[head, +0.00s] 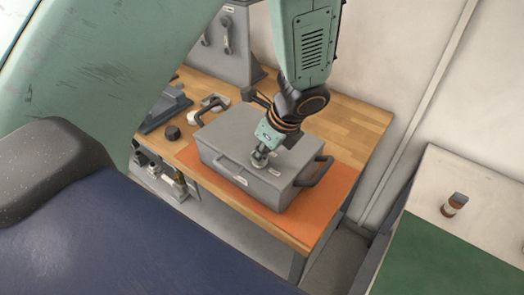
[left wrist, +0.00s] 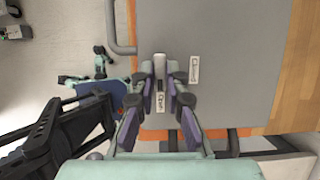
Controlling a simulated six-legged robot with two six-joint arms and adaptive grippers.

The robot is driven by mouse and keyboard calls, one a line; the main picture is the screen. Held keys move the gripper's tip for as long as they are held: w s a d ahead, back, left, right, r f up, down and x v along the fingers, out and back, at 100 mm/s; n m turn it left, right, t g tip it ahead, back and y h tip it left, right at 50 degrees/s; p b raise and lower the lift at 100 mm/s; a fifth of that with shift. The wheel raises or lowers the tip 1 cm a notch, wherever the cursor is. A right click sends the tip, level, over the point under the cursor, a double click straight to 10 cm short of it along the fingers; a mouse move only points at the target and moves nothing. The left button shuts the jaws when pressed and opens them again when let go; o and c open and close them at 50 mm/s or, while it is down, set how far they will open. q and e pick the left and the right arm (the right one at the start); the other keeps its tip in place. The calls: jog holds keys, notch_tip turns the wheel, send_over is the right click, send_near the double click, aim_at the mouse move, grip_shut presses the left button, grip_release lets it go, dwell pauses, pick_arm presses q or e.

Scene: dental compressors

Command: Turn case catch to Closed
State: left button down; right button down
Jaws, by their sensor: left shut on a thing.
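The grey case (head: 225,140) lies shut on an orange mat. The case catch (head: 260,158) is a small grey piece on the lid, near the front edge. My left gripper (head: 264,150) comes down from above and is shut on the catch. In the left wrist view, the catch (left wrist: 159,64) shows between the fingertips of the left gripper (left wrist: 159,72). A white label reading Closed (left wrist: 194,68) is to the right of the fingers, and one that seems to read Open (left wrist: 160,103) lies between them. The fingers partly hide the catch, so its exact angle is unclear. My right gripper is not in view.
The case stands on a wooden table (head: 352,125) with an orange mat (head: 335,190). A side handle (head: 317,172) sticks out at the right. Tools and a dark knob (head: 172,132) lie to the left, with a grey cabinet (head: 232,45) behind. A green-topped table (head: 440,255) stands at right.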

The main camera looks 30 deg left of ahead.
pick_arm(q)
jog(key=n+g+p, duration=0.1)
jog(key=n+p, duration=0.2)
jog(key=shift+w+r+n+g, duration=0.1)
jog(key=shift+n+g, duration=0.2)
jog(key=shift+n, duration=0.1)
jog(key=n+g+p, duration=0.1)
jog(key=n, duration=0.2)
jog(key=shift+w+a+n+h+p, duration=0.1)
jog(key=shift+n+h+p, duration=0.2)
jog(key=n+g+p, duration=0.1)
jog(key=n, duration=0.1)
jog(key=n+h, duration=0.1)
jog(key=n, duration=0.2)
jog(key=shift+w+a+g+h+p, duration=0.1)
jog(key=shift+a+g+h+p, duration=0.05)
jog(key=shift+g+h+p, duration=0.2)
jog(key=n+h, duration=0.1)
jog(key=n, duration=0.1)
jog(key=n+p, duration=0.1)
jog(key=n, duration=0.2)
jog(key=shift+a+f+g+h, duration=0.1)
jog(key=shift+f+g+h, duration=0.1)
jog(key=shift+g+h, duration=0.15)
jog(key=shift+n, duration=0.3)
jog(key=c, duration=1.4)
grip_release()
jog(key=shift+o, duration=0.2)
